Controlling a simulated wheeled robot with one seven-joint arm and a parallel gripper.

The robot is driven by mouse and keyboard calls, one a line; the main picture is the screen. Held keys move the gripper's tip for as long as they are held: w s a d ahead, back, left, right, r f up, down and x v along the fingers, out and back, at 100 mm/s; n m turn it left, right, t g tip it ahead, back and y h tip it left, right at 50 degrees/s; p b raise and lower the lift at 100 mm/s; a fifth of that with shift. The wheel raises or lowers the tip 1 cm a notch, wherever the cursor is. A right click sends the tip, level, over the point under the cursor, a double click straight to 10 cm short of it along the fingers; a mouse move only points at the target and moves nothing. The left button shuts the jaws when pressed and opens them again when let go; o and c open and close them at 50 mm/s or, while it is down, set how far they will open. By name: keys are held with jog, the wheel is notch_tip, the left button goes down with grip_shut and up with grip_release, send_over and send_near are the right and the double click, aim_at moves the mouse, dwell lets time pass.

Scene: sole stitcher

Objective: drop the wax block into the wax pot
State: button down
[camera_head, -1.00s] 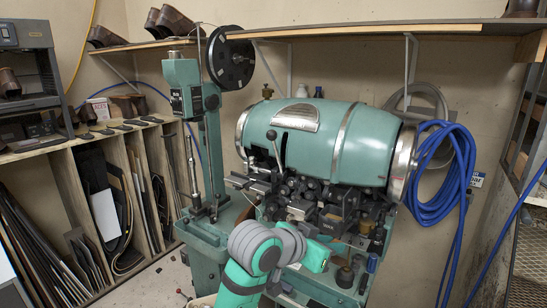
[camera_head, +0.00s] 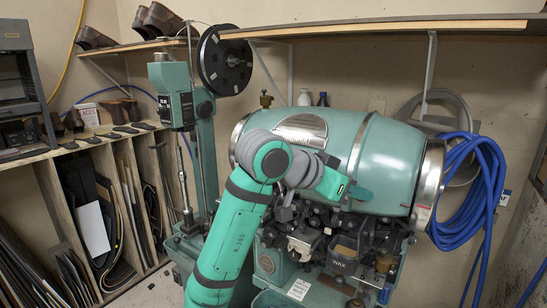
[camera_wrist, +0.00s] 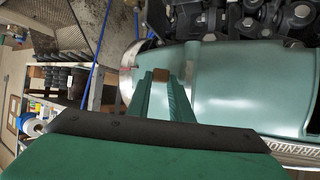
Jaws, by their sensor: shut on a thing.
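In the wrist view my gripper (camera_wrist: 160,82) has its two green fingers closed on a small brown wax block (camera_wrist: 161,74), held at the fingertips. In the head view my gripper (camera_head: 357,191) is raised in front of the green barrel-shaped machine body, pointing right; the block cannot be made out there. The wax pot (camera_head: 340,266) is a dark box labelled WAX on the machine's front, below and slightly left of the fingertips. Its opening shows a tan-brown surface inside. The pot cannot be made out in the wrist view.
The green machine barrel (camera_head: 385,160) is close behind my gripper. Dark machine parts crowd the space around the pot. Coiled blue hose (camera_head: 468,190) hangs at the right. A wooden shelf (camera_head: 380,27) runs overhead, and a green post machine (camera_head: 203,150) stands at the left.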

jog(key=shift+a+f, duration=0.1)
jog(key=shift+f, duration=2.65)
jog(key=c, duration=1.5)
grip_release()
jog(key=shift+w, duration=0.15)
jog(key=shift+v, duration=5.55)
jog(key=shift+f, duration=0.15)
